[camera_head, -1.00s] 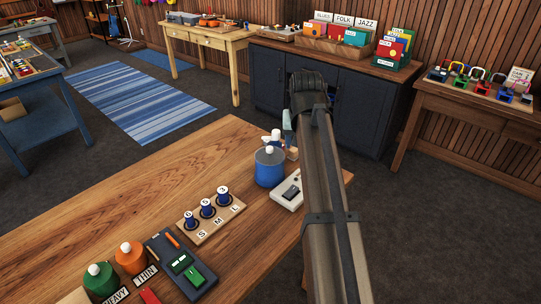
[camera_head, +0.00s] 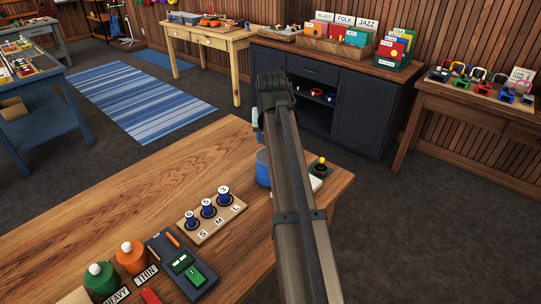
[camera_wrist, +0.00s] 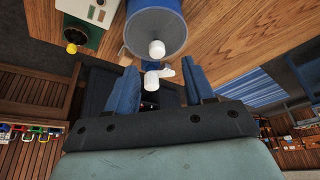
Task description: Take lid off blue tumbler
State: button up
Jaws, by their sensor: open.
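The blue tumbler (camera_head: 262,168) stands near the table's far edge. In the head view my arm hides most of it. In the wrist view the tumbler (camera_wrist: 172,6) shows from above, with a grey-blue lid (camera_wrist: 150,30) topped by a white knob (camera_wrist: 157,48). The lid is on the tumbler. My gripper (camera_wrist: 158,67) is open, its two blue fingers apart, with the lid just beyond the fingertips. Another white piece with a side spout (camera_wrist: 151,79) shows between the fingers; I cannot tell what it belongs to.
A board with several blue-and-white pieces (camera_head: 232,206) lies to the left. The table's left middle is clear.

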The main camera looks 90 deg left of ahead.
jog(key=shift+x, duration=2.75)
jog(key=shift+w, duration=0.2)
grip_shut()
